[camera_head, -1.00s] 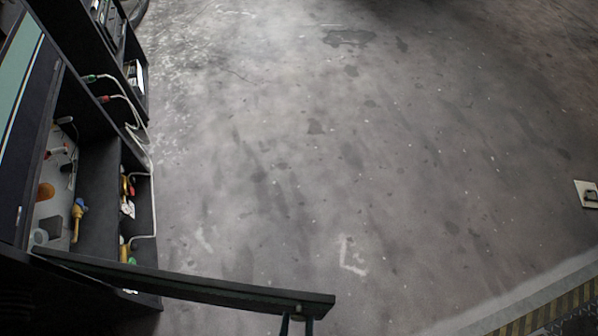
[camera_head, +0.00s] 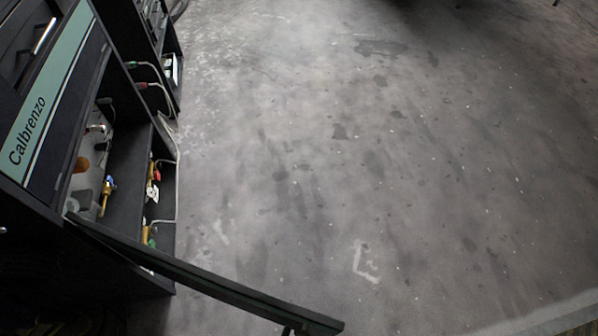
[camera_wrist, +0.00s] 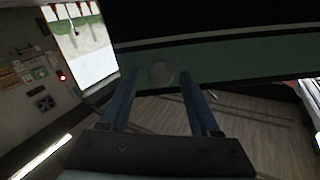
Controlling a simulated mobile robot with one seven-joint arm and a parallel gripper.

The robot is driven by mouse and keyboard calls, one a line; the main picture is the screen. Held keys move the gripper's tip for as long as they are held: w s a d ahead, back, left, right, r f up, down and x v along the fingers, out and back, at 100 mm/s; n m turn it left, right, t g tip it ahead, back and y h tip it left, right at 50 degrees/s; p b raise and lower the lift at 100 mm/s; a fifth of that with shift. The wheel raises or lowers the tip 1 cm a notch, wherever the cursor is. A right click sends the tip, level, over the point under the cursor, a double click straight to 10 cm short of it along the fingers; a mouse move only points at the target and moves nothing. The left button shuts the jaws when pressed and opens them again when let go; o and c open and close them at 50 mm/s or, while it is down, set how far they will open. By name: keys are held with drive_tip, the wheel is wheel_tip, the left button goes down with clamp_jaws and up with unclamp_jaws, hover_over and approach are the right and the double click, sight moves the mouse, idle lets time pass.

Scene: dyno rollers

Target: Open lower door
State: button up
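The lower door (camera_head: 215,283) of the dark cabinet (camera_head: 125,185) stands wide open in the head view, reaching from the cabinet's lower front out to the bottom edge. In the wrist view the dark panel with a green band (camera_wrist: 230,58) appears to be this door, with a round knob (camera_wrist: 161,73) on the band. My gripper (camera_wrist: 158,76) is open, its two blue fingers apart on either side of the knob, with visible gaps. In the head view only a small dark bit shows under the door's free end, too little to judge the gripper.
Inside the open compartment are several fittings, including a yellow one (camera_head: 106,194). A white cable (camera_head: 177,180) hangs at the cabinet's side. The concrete floor (camera_head: 370,190) to the right is clear.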

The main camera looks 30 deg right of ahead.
drive_tip(key=shift+o, duration=0.3)
drive_tip(key=b+v, duration=0.2)
drive_tip(key=v, duration=1.1)
drive_tip(key=shift+w, duration=0.1)
